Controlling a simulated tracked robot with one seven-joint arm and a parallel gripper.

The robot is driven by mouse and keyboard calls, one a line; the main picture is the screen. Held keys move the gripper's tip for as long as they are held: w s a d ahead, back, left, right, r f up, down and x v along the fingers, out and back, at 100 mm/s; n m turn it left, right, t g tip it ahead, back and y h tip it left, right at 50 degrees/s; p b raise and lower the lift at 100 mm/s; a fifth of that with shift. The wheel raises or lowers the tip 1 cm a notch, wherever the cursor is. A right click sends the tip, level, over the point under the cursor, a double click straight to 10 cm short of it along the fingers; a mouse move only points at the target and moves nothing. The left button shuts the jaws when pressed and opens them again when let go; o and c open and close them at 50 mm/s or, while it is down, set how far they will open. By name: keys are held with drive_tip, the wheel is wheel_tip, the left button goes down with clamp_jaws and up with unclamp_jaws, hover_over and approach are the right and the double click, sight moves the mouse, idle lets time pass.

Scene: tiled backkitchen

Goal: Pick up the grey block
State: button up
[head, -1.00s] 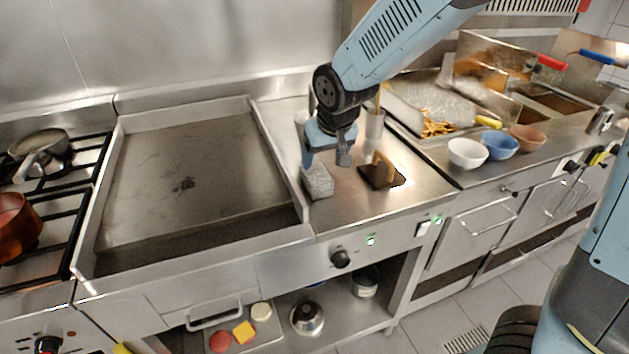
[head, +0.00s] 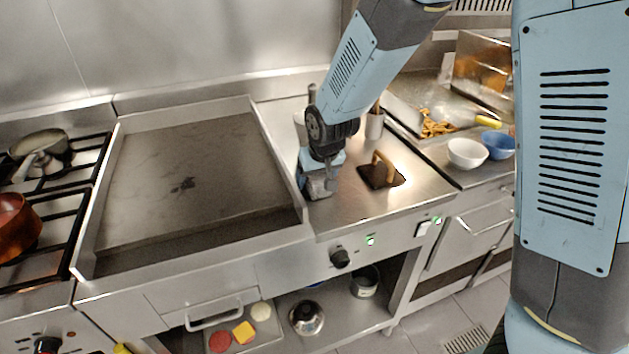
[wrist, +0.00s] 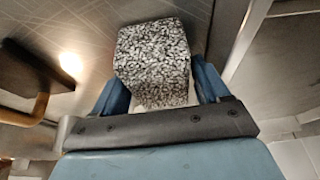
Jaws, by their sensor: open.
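The grey block (wrist: 153,58), speckled black and white, stands on the steel counter just right of the griddle. In the wrist view it sits between the two fingers of my gripper (wrist: 160,90), one blue finger on each side. In the head view my gripper (head: 318,188) is lowered over the block (head: 321,189), which is partly hidden behind it. The jaws are open around the block. I cannot tell whether either finger touches it.
The griddle's raised rim (head: 276,160) is close on the left. A dark press with a wooden handle (head: 381,172) lies just to the right. A metal container (head: 374,126) stands behind. White (head: 467,153) and blue (head: 497,144) bowls are further right.

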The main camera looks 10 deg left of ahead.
drive_tip(key=shift+w+f, duration=0.1)
drive_tip(key=shift+f, duration=0.1)
drive_tip(key=c, duration=1)
drive_tip(key=shift+r, duration=1.9)
drive_tip(key=shift+c, duration=0.3)
drive_tip(key=s+d+r, duration=0.7)
drive_tip(key=s+r, duration=0.2)
drive_tip(key=s, duration=0.2)
drive_tip(key=shift+s+d+r, duration=0.15)
drive_tip(key=shift+s+d, duration=0.15)
drive_tip(key=shift+s, duration=0.05)
